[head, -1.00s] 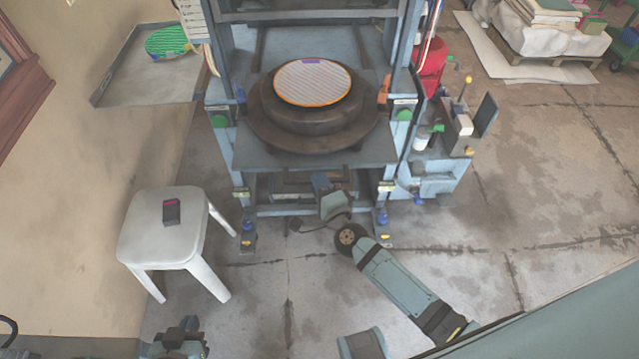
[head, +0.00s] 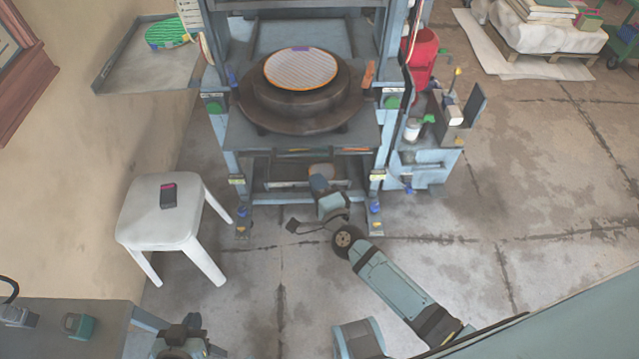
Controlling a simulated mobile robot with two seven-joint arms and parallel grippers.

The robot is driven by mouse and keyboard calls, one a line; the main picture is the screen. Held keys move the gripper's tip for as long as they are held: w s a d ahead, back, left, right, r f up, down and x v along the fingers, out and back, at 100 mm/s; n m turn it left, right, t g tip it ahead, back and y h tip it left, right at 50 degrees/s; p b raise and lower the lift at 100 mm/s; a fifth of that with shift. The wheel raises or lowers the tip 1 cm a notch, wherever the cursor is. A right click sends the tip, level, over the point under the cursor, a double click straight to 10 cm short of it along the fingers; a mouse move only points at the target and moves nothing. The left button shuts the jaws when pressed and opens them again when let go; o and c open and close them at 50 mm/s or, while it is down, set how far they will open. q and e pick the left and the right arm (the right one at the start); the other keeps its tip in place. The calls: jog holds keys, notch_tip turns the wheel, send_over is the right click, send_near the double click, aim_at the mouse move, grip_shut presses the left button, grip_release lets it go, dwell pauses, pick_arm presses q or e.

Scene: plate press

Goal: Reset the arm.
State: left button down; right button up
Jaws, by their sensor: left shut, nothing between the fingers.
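My right arm (head: 400,295) comes in from the lower right, with a round dark joint (head: 347,240) low in front of the press. Beyond that joint a teal part (head: 333,207) and a small black piece (head: 292,226) show near the press's foot. I cannot make out whether fingers there are open or shut, and nothing held is visible. My left gripper (head: 182,335) is a dark shape at the bottom edge, left of the middle. It is shut and empty, partly cut off by the frame.
The press (head: 232,130) stands ahead, with a striped disc (head: 300,68) on its round platen. A white stool (head: 155,220) with a small dark device (head: 168,195) stands left. A grey table (head: 100,320) is at the lower left.

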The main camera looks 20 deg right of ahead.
jog(key=shift+w, duration=0.1)
dwell(0.4)
jog(key=s+d+r+n+g+p, duration=0.1)
jog(key=s+n+g+p, duration=0.1)
jog(key=s+n, duration=0.4)
jog(key=s+d+r+n+g+p, duration=0.2)
jog(key=s+n+p, duration=0.3)
jog(key=s+n, duration=0.2)
jog(key=s+d+r+n+g+y+p, duration=0.1)
jog(key=s+n+p, duration=0.3)
jog(key=s, duration=0.5)
jog(key=r+n+g, duration=0.1)
jog(key=n, duration=0.1)
jog(key=shift+d+r+n+g, duration=0.2)
jog(key=shift+d+n+g, duration=0.1)
jog(key=shift+g, duration=0.1)
